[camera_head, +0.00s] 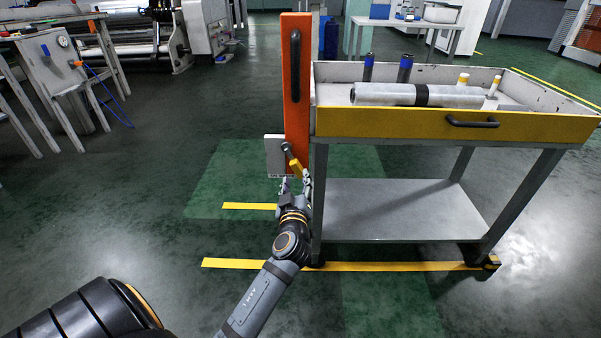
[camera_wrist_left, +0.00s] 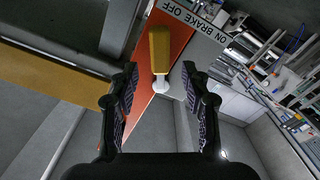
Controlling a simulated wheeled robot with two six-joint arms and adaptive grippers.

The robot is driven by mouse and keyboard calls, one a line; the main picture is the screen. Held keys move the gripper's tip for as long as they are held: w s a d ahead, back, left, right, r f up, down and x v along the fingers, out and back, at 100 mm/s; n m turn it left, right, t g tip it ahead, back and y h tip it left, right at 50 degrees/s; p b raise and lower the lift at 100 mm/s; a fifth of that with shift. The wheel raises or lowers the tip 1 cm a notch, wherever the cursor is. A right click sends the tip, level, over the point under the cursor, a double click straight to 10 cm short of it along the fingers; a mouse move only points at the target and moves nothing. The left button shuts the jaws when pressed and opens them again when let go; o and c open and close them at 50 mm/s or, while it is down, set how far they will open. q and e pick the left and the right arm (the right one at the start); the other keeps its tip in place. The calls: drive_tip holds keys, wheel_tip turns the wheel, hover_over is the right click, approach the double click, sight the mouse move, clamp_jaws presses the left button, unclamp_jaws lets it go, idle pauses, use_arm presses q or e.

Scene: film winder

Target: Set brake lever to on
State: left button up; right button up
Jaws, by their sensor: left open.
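The brake lever (camera_head: 295,167) has a yellow handle and a grey pivot on a pale plate (camera_head: 273,155) beside the orange upright. In the head view the handle slants down and right. In the left wrist view the yellow handle (camera_wrist_left: 159,48) lies ahead, lined up between the fingers. The wrist view shows the upside-down label ON BRAKE OFF (camera_wrist_left: 200,24); the handle points towards its OFF end. My left gripper (camera_head: 295,183) is open just below the handle; its spread fingers also show in the wrist view (camera_wrist_left: 158,92). Contact with the lever cannot be told. My right gripper is not in view.
The orange upright (camera_head: 297,60) with a black handle stands at the cart's left end. The cart has a yellow front edge (camera_head: 380,123), a wrapped roll (camera_head: 385,94) on top and a lower shelf (camera_head: 395,210). The floor left of the upright is clear.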

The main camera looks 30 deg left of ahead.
sight(297, 170)
use_arm(q)
drive_tip(key=x, duration=0.5)
drive_tip(key=shift+d, duration=0.1)
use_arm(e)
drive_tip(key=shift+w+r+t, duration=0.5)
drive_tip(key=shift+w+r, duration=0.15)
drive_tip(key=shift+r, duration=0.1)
use_arm(q)
clamp_jaws()
